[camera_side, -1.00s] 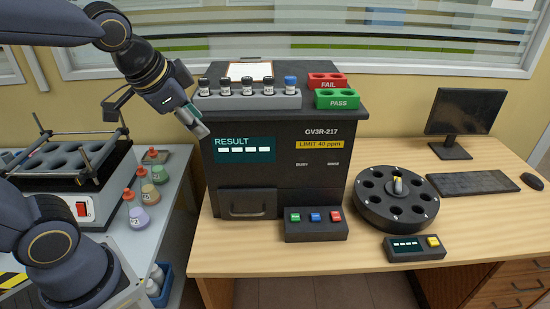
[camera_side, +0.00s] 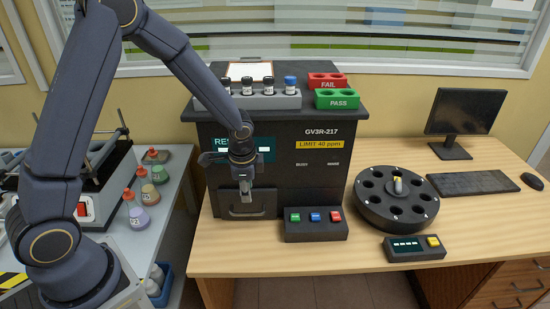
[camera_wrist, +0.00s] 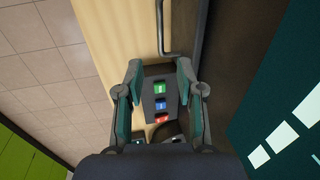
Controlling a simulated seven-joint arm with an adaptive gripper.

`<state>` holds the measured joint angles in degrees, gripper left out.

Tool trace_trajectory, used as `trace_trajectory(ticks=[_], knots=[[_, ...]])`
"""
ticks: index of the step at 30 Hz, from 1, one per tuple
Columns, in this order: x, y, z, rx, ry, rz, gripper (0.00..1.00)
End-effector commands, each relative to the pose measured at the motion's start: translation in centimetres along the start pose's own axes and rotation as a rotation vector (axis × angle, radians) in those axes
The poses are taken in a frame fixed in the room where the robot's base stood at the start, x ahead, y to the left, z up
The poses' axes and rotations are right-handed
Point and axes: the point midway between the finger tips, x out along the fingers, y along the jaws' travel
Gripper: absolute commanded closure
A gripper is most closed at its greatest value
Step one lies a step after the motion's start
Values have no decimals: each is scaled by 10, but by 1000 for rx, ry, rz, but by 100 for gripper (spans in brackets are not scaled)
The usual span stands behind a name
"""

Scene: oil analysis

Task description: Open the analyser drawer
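The analyser (camera_side: 312,178) is a dark box on the wooden bench. Its drawer (camera_side: 267,199) is at the lower left of the front and looks closed, flush with the face. A bar handle (camera_side: 240,214) runs across the drawer, and it shows at the top of the wrist view (camera_wrist: 163,30). My gripper (camera_side: 246,197) points down in front of the drawer, its tips just above handle height. In the wrist view my gripper (camera_wrist: 160,66) is open and empty, with the handle beyond the fingertips. I see no contact with the handle.
A button box (camera_side: 316,230) with green, blue and red buttons stands right of the drawer. A round carousel (camera_side: 375,215) and a small display box (camera_side: 414,248) are further right. A vial rack (camera_side: 290,101) sits on top of the analyser. Bench in front of the drawer is clear.

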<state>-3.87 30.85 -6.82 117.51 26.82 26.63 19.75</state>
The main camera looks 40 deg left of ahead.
Motion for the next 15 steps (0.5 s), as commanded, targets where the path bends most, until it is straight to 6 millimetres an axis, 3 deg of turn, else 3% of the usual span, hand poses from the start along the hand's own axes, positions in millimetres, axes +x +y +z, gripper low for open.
trace_trajectory(ticks=[9,15], knots=[[73,1,0,0,-2,2,63],[98,0,-1,0,0,0,63]])
